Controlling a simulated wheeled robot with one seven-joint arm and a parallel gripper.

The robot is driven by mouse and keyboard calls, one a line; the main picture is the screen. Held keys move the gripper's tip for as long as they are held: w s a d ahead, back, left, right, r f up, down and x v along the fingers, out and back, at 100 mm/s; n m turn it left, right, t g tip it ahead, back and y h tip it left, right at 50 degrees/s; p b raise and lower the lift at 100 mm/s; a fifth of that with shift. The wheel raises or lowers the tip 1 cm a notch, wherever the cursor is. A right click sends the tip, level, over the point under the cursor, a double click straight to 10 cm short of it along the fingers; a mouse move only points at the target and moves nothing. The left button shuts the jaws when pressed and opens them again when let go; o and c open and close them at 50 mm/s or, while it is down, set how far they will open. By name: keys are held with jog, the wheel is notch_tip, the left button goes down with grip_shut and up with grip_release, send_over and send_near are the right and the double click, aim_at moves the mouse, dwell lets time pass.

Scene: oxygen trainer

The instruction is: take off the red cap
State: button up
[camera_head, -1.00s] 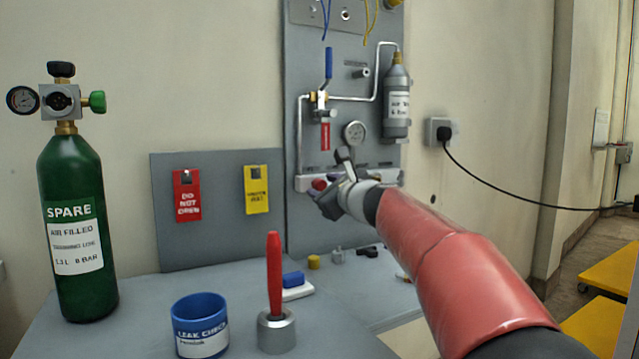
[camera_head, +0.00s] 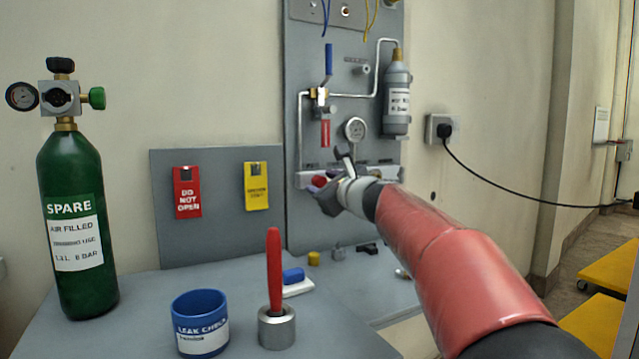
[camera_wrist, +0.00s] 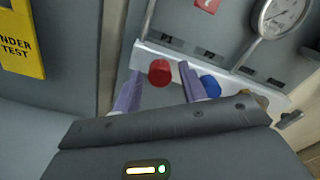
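The red cap (camera_wrist: 160,72) sits on the pale manifold strip (camera_wrist: 225,70) under the P1 mark in the wrist view. In the head view the red cap (camera_head: 319,181) shows just left of my gripper (camera_head: 324,189), partly covered by it. In the wrist view my gripper (camera_wrist: 160,71) is open, with one purple finger on each side of the red cap. A gap shows between the cap and each finger, so neither seems to touch it. How deep the cap sits between the fingertips is hard to tell.
A blue cap (camera_wrist: 211,86) is close beside the right finger, partly hidden. A gauge (camera_head: 355,129) and a grey bottle (camera_head: 397,100) are on the panel above. A green cylinder (camera_head: 72,220), a blue cup (camera_head: 201,325) and a red-handled tool (camera_head: 274,275) stand on the bench.

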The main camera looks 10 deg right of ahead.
jog(key=c, duration=0.8)
jog(key=shift+f+n+b, duration=0.2)
jog(key=shift+n+b, duration=0.65)
jog(key=shift+n, duration=0.05)
jog(key=shift+r+n, duration=0.2)
jog(key=shift+n, duration=0.6)
jog(key=shift+f+n+b, duration=0.2)
jog(key=shift+n+b, duration=0.7)
jog(key=shift+b, duration=0.1)
jog(key=shift+r+n, duration=0.2)
jog(key=shift+n, duration=0.6)
